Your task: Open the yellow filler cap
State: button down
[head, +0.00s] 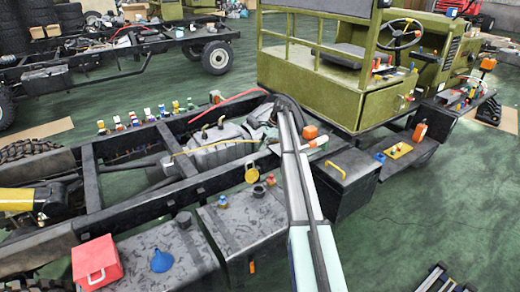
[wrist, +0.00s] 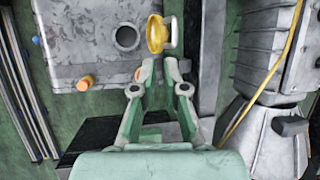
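The yellow filler cap (wrist: 156,34) stands tipped up beside a round dark filler opening (wrist: 126,38) on a grey tank (wrist: 80,50). A pale loop sits at the cap's right side in the wrist view. In the head view the yellow cap (head: 252,173) stands up just behind the dark filler neck (head: 259,191), and the opening looks uncovered. My gripper (wrist: 159,68) has its fingertips just short of the cap, with a narrow gap between them. Nothing is clearly held. My arm crosses the middle of the head view, and I cannot make out the fingertips there.
Chassis rails (head: 90,180) run behind the tanks. The olive cab (head: 330,85) stands behind right.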

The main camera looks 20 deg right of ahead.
jog(key=w+a+n+t+h, duration=0.1)
jog(key=w+a+n+h, duration=0.3)
jog(key=a+n, duration=0.55)
jog(key=d+f+n+p, duration=0.1)
jog(key=f+n, duration=0.1)
jog(key=f, duration=0.1)
jog(key=w+d+f+n+p, duration=0.1)
jog(key=f+n+p, duration=0.1)
jog(key=f+n, duration=0.1)
jog(key=d+f+n+t+p, duration=0.1)
jog(key=f+n+p, duration=0.1)
jog(key=f+n, duration=0.1)
jog(key=shift+w+f, duration=0.15)
jog(key=shift+w, duration=0.05)
jog(key=shift+s+f, duration=0.15)
jog(key=shift+s, duration=0.05)
jog(key=shift+d, duration=0.1)
